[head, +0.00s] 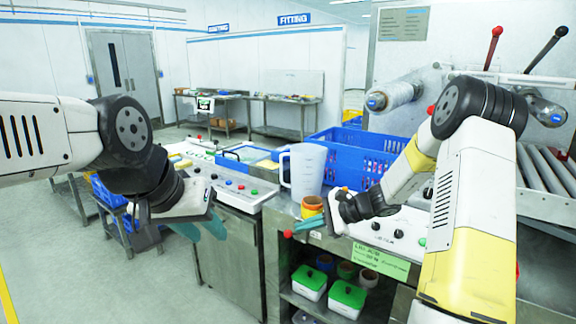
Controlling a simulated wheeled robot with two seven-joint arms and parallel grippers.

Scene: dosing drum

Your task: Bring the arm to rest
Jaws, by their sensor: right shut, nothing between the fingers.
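My left arm comes in from the left, and its left gripper (200,230) hangs over the floor and the front of the left cabinet. Its teal fingers point down; how far apart they are is not clear. My right arm comes in from the right, bent at the elbow. Its right gripper (308,225) is shut and empty, with teal fingers pointing left, just in front of the counter edge. It is close to an orange and yellow roll (312,205) and a red-knobbed lever (288,234); contact cannot be told.
A clear measuring jug (304,170) stands on the counter beside a blue crate (348,158). Green-lidded boxes (348,294) sit on the shelf below. A control panel (228,184) lies behind my left gripper. Film rolls (392,96) are at the back right. Open floor (110,285) is at lower left.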

